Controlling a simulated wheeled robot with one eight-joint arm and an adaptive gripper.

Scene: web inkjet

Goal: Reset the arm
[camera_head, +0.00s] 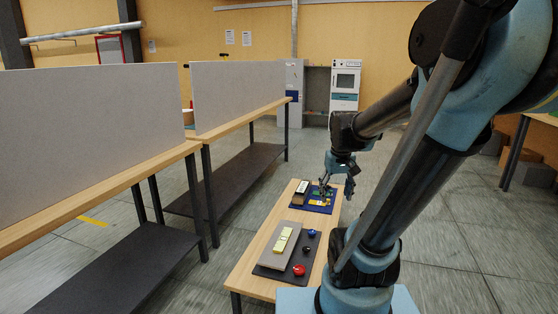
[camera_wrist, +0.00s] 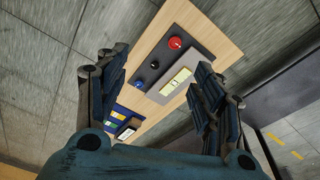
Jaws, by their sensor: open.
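My arm runs down the right side of the head view. My gripper (camera_head: 338,188) hangs above the far part of a low wooden table (camera_head: 258,262), over a blue mat (camera_head: 326,207). In the wrist view my gripper (camera_wrist: 158,92) is open, its two dark fingers wide apart. Nothing is between the fingers close to them; the table shows below, beyond the fingertips.
A dark board (camera_head: 272,274) on the table carries a red button (camera_head: 299,270), a blue knob (camera_head: 311,233), a black knob and a grey panel (camera_head: 270,252). Workbenches with grey partitions (camera_head: 90,145) stand left. Open floor (camera_head: 440,255) lies right.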

